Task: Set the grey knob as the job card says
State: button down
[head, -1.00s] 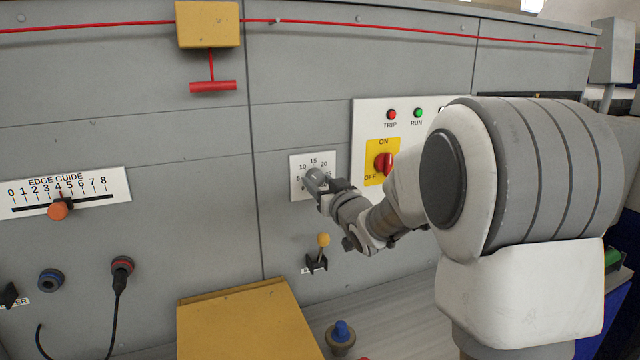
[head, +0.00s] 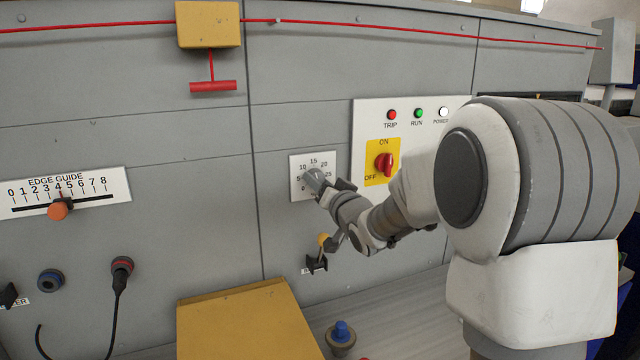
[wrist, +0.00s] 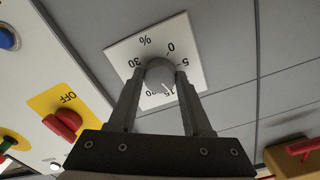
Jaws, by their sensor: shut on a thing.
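The grey knob (wrist: 159,73) sits on a white dial plate (wrist: 195,62) marked in percent, with numbers from 0 to 30. It also shows in the head view (head: 314,177), partly covered by my gripper. My gripper (wrist: 161,78) is shut on the knob, one finger on each side. In the wrist view, where the dial is upside down, a pale line on the knob points at about 15. Some numbers are hidden by the fingers. No job card can be made out in either view.
Right of the dial is a white panel with a red ON/OFF switch (head: 384,164) and lamps. A yellow-knobbed lever (head: 322,240) is just below my wrist. An edge guide slider (head: 58,209), a yellow box (head: 245,322) and a red pull handle (head: 213,86) lie left.

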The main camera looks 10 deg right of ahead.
jog(key=m+p, duration=0.4)
jog(key=m, duration=0.8)
jog(key=shift+r, duration=0.1)
dwell(0.4)
jog(key=shift+c, duration=1.7)
grip_release()
jog(key=shift+s, duration=0.1)
jog(key=s+d, duration=0.3)
jog(key=s, duration=1.4)
jog(key=shift+d+b, duration=0.15)
jog(key=shift+b, duration=0.2)
jog(key=shift+w+d, duration=0.1)
